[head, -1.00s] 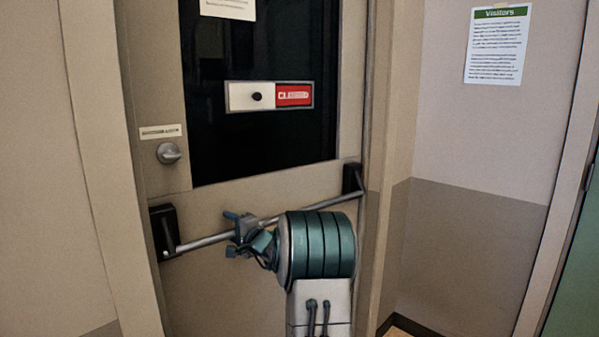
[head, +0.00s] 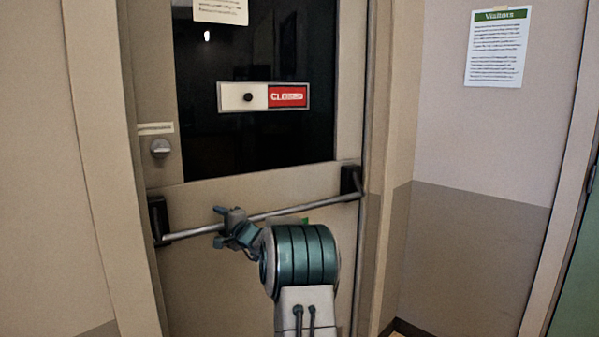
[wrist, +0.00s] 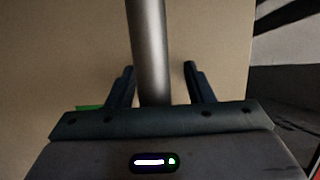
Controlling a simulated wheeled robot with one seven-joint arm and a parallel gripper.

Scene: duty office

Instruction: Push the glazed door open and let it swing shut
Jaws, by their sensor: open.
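The glazed door (head: 250,210) has a dark glass pane (head: 215,150) and a grey push bar (head: 290,210) sloping across it in the head view. The door looks slightly ajar, its left side swung a little away from me. My gripper (head: 222,228) is at the left half of the bar. In the wrist view, the bar (wrist: 150,50) runs between the spread fingers of my gripper (wrist: 158,80), which are not closed on it. Whether the palm touches the bar is hidden.
The beige door frame (head: 100,150) stands close on the left. A wall with a Visitors notice (head: 497,50) is at the right. The door has a round lock knob (head: 160,148) and a red-and-white sign (head: 265,96).

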